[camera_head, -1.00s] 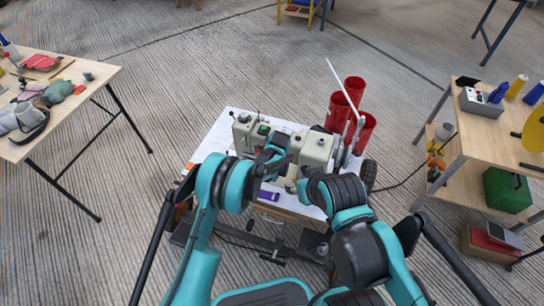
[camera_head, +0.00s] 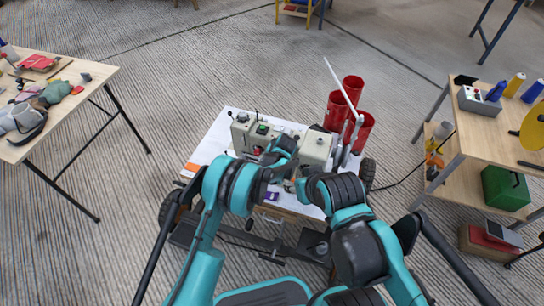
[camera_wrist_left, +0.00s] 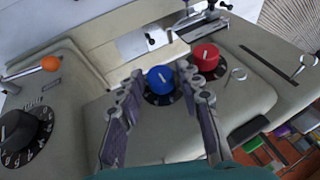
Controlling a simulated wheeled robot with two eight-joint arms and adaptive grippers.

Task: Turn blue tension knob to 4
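The blue tension knob (camera_wrist_left: 160,79) is a round knob with a white pointer line and a dark numbered dial, on the beige sewing machine (camera_wrist_left: 160,125). Its pointer tilts slightly left of straight up in the left wrist view; the number it marks is too small to read. My left gripper (camera_wrist_left: 161,78) is open, with one finger on each side of the blue knob and small gaps visible. In the head view my left gripper (camera_head: 280,150) is over the machine (camera_head: 316,147), and the knob is hidden. My right gripper is hidden behind its arm.
A red knob (camera_wrist_left: 205,57) sits close beside the right finger. A black numbered dial (camera_wrist_left: 20,131) and an orange-tipped lever (camera_wrist_left: 49,63) are at left. Red cylinders (camera_head: 336,110) stand behind the machine. Side tables (camera_head: 100,70) flank the white worktable (camera_head: 212,137).

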